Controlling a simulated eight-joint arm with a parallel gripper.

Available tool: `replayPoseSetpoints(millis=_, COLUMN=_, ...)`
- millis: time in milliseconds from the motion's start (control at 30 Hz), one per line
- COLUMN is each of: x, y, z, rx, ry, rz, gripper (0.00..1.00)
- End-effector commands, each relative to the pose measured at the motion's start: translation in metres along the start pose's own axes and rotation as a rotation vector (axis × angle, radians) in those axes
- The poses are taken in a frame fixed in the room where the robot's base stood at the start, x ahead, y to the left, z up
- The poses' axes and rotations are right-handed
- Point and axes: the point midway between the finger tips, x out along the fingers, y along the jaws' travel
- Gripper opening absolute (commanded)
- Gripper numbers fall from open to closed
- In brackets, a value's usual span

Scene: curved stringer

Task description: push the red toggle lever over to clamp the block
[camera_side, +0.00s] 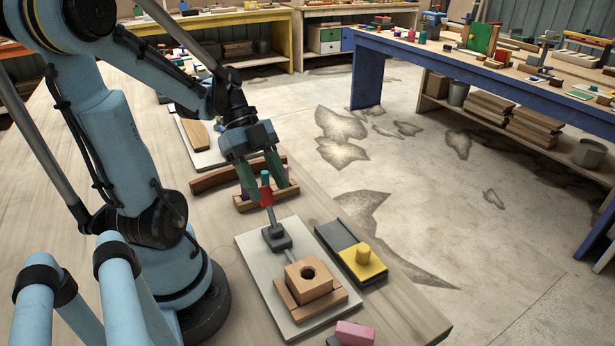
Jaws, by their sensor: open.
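The toggle lever is a grey rod with a red grip (266,195) at its top. It stands nearly upright, leaning slightly left, on a dark grey base (278,238) fixed to a pale plate (258,264). The wooden block (308,281) with a round hole in its top sits on the same plate, in front of the lever base, between wooden strips. My gripper (265,189) points down with its green fingers apart, at the height of the red grip. The grip shows between the fingertips; whether they touch it cannot be told.
A wooden rack (243,205) with coloured pegs and a curved wooden piece (212,178) lie behind the lever. A grey tray (337,235) with a yellow knobbed block (362,262) lies right of the plate. A pink block (354,333) is near the front edge.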

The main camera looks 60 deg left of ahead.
Motion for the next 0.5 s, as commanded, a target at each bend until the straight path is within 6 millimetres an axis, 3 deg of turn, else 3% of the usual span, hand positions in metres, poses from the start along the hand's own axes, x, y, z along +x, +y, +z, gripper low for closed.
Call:
replayPoseSetpoints(millis=300, x=-0.043, y=0.000, z=0.000, rx=-0.001, ry=0.000, rz=-0.002, gripper=0.54)
replayPoseSetpoints(millis=500, x=-0.054, y=0.000, z=0.000, rx=0.000, ry=0.000, rz=-0.001, gripper=0.54)
